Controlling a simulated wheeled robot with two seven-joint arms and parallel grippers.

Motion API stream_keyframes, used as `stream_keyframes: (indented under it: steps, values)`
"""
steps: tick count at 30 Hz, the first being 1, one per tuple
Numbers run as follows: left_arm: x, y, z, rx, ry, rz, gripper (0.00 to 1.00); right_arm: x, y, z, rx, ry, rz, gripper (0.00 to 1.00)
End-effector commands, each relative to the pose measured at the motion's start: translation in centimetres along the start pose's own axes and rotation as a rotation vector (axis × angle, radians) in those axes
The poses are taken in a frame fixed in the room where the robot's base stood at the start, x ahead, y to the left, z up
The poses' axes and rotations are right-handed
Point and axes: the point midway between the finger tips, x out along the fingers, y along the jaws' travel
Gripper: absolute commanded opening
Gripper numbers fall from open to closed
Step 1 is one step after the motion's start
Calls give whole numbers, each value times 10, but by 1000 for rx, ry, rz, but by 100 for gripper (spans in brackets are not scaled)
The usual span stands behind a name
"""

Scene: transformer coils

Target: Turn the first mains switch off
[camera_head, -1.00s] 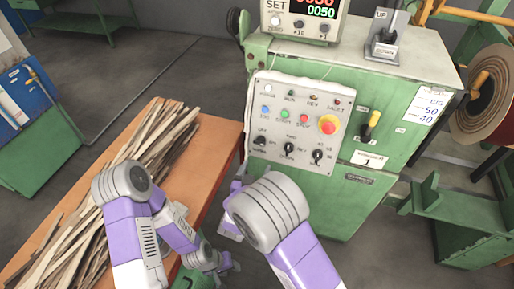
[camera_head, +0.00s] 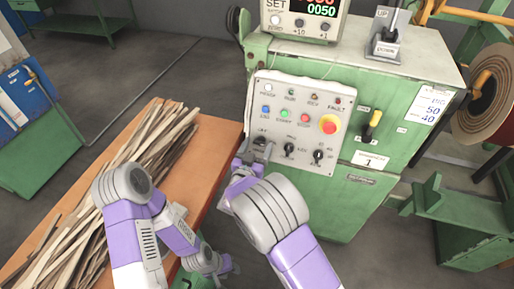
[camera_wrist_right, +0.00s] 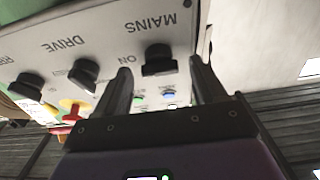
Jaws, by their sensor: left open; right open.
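The mains switch is a black rotary knob (camera_wrist_right: 158,60) on the white control panel (camera_head: 312,92), at the left end of the panel's lower row. The label MAINS and the word ON show upside down in the right wrist view. My right gripper (camera_head: 258,152) is open in front of this knob, with one finger on each side of it in the wrist view. I cannot tell whether the fingers touch it. The gripper hides most of the knob in the head view. My left gripper (camera_head: 222,264) is open and empty, low beside the orange bench.
Two more black knobs, the drive knob (camera_head: 289,149) and another (camera_head: 318,156), sit in the same row. A red emergency button (camera_head: 328,124) and a yellow-tipped lever (camera_head: 373,122) are to the right. A bench (camera_head: 188,160) with wooden strips stands at left.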

Motion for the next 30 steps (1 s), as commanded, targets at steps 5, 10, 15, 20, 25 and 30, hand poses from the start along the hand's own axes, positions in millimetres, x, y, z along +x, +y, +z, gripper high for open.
stream_keyframes:
  steps: [5, 10, 15, 20, 25, 30]
  values:
    - [0, 0, 0, 0, 0, 0, 43, 0, 0, 0, 0, 0, 0, 58]
    - [0, 0, 0, 0, 0, 0, 43, 0, 0, 0, 0, -1, 0, 32]
    - [0, 0, 0, 0, 0, 0, 43, 0, 0, 0, 0, -1, -1, 14]
    - [-2, 1, 0, 0, 0, 0, 43, -1, 0, 0, -14, -1, -6, 14]
    - [-7, 3, 0, 0, 0, 0, 43, -1, 1, -1, -69, -2, -28, 14]
    - [-16, 6, 1, 0, 0, 0, 43, -1, 2, -2, -173, -3, -70, 14]
